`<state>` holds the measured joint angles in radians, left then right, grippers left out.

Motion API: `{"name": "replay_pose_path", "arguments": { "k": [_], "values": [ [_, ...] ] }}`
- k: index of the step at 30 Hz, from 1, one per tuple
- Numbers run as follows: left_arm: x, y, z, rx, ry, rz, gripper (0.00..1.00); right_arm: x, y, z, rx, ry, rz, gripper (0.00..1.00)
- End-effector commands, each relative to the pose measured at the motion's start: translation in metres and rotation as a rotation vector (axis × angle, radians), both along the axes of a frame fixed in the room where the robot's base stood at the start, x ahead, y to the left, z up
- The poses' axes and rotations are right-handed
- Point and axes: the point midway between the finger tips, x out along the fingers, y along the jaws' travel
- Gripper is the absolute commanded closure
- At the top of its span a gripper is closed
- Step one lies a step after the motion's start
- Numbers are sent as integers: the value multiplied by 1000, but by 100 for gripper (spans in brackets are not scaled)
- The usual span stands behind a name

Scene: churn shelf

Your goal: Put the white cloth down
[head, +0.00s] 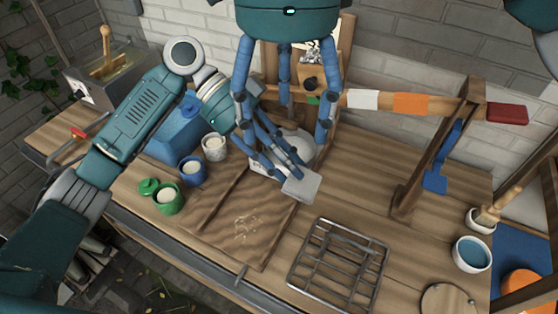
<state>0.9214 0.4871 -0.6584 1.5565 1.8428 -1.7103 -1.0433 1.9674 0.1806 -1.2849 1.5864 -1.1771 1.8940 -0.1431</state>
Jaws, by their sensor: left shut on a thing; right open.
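My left gripper (286,168) reaches in from the left, low over the wooden table, with its blue fingers shut. At its fingertips is a pale, flat, squarish piece (301,186), which looks like the white cloth. It is over the right back part of the brown wooden board (215,215); I cannot tell whether it touches the board. My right gripper (284,112) hangs from above, behind the left one, with its blue fingers spread and empty. A whitish rounded thing (300,146) is partly hidden behind the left fingers.
A metal rack (338,262) lies right of the board. Green (168,198), blue (192,170) and white (215,147) pots stand left. A wooden rail with white (362,99) and orange (410,103) bands crosses behind. A blue-filled bowl (471,254) stands right. Table between rack and post is clear.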

Motion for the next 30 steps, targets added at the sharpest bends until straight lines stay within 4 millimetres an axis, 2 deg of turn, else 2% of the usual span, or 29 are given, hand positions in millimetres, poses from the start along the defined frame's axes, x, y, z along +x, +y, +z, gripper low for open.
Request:
{"name": "replay_pose_path", "arguments": {
  "k": [4,9,13,20,30],
  "values": [
    [2,-2,-3,0,1,-23,100,5,-7,-9,1,0,-72,30],
    [2,-2,-3,1,0,-24,100,16,-27,-35,-1,-2,-290,30],
    [2,-2,-3,0,0,-24,100,20,-36,-49,-1,-6,-394,30],
    [2,-2,-3,0,1,-23,100,21,-38,-78,-3,-4,-414,30],
    [2,-2,-3,0,0,-22,100,22,-38,-141,-3,-4,-412,30]
  ]
}}
